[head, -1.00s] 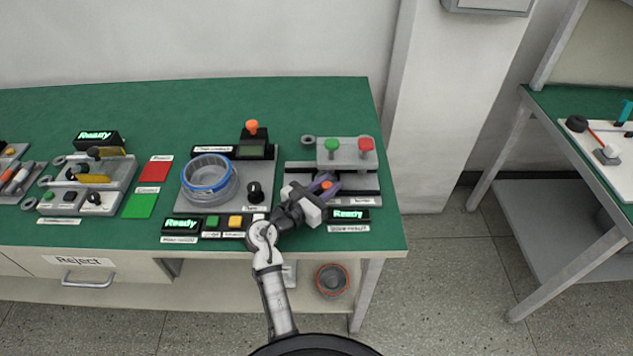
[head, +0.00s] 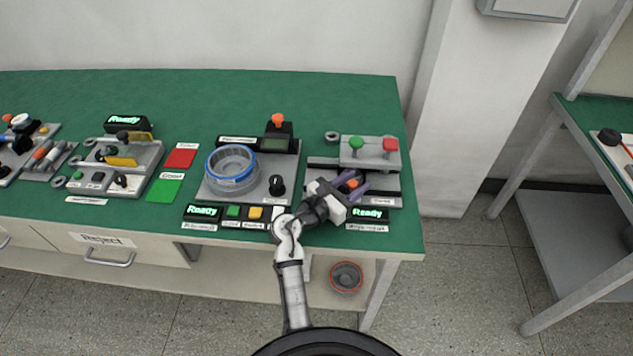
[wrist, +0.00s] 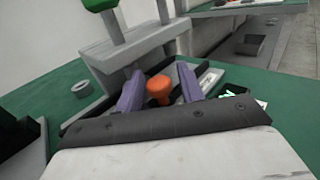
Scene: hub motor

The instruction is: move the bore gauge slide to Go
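The orange knob (head: 352,183) sits low on the grey gauge fixture (head: 325,162) at the right end of the green bench; I take it to be the slide's knob. My gripper (head: 363,184) reaches over the fixture's front. In the wrist view the orange knob (wrist: 159,89) stands between my two purple fingers (wrist: 161,86), one on each side. The fingers are spread, with a visible gap on the right side; contact on the left is unclear. The slide's track is partly hidden by the fingers, and I cannot read its position labels.
A green knob (head: 356,143) and a red knob (head: 390,145) stand on posts behind. A lit Ready display (head: 367,214) is in front. Left is a ring station (head: 231,168) with a black dial (head: 277,185). The bench's right edge is close.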

